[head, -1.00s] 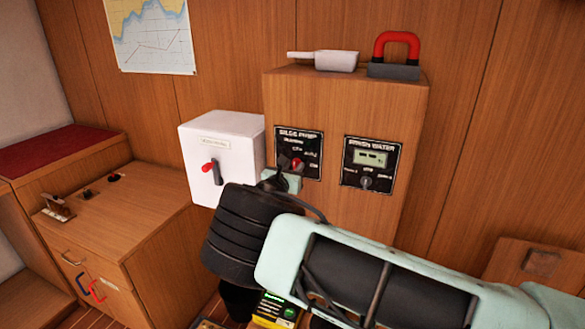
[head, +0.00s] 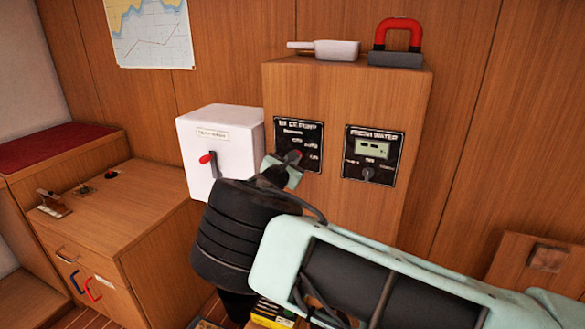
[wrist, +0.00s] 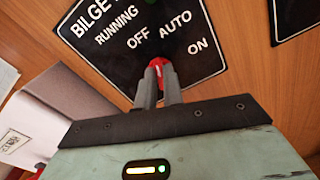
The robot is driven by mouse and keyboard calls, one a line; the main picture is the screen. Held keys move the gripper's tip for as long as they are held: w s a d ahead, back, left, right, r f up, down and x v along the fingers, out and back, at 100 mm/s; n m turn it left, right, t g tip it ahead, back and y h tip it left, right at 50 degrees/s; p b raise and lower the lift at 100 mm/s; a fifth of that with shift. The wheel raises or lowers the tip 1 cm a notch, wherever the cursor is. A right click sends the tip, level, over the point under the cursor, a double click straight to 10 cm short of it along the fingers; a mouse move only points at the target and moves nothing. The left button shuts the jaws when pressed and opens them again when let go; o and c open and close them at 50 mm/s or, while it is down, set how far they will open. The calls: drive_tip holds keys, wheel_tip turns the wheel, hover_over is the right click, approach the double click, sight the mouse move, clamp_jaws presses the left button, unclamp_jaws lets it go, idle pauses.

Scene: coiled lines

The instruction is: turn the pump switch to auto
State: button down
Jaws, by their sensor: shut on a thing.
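The bilge pump panel (head: 311,138) is a black plate on the front of the wooden cabinet, and it fills the top of the wrist view (wrist: 205,62). Its labels read RUNNING, OFF, AUTO and ON. The pump switch has a red handle (wrist: 157,64), just below the OFF and AUTO labels in the wrist view. My gripper (wrist: 158,82) is shut on this red handle, one grey finger on each side. In the head view my gripper (head: 288,162) covers the lower left of the panel. The fingers hide much of the switch, so I cannot tell its exact setting.
A white box (head: 208,135) with a red-tipped lever stands close left of my gripper. A second black panel (head: 372,155) with a small display is to the right. A white scoop (head: 335,49) and a red-handled block (head: 397,45) sit on the cabinet top.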

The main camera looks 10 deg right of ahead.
drive_tip(key=m+b, duration=0.4)
drive_tip(key=b, duration=0.1)
drive_tip(key=shift+f+m+b, duration=0.15)
drive_tip(key=shift+m+b, duration=0.2)
drive_tip(key=shift+m, duration=0.05)
drive_tip(key=c, duration=1.5)
unclamp_jaws()
drive_tip(key=shift+s, duration=0.1)
drive_tip(key=b+v, duration=0.2)
drive_tip(key=v, duration=1.5)
drive_tip(key=shift+s, duration=0.1)
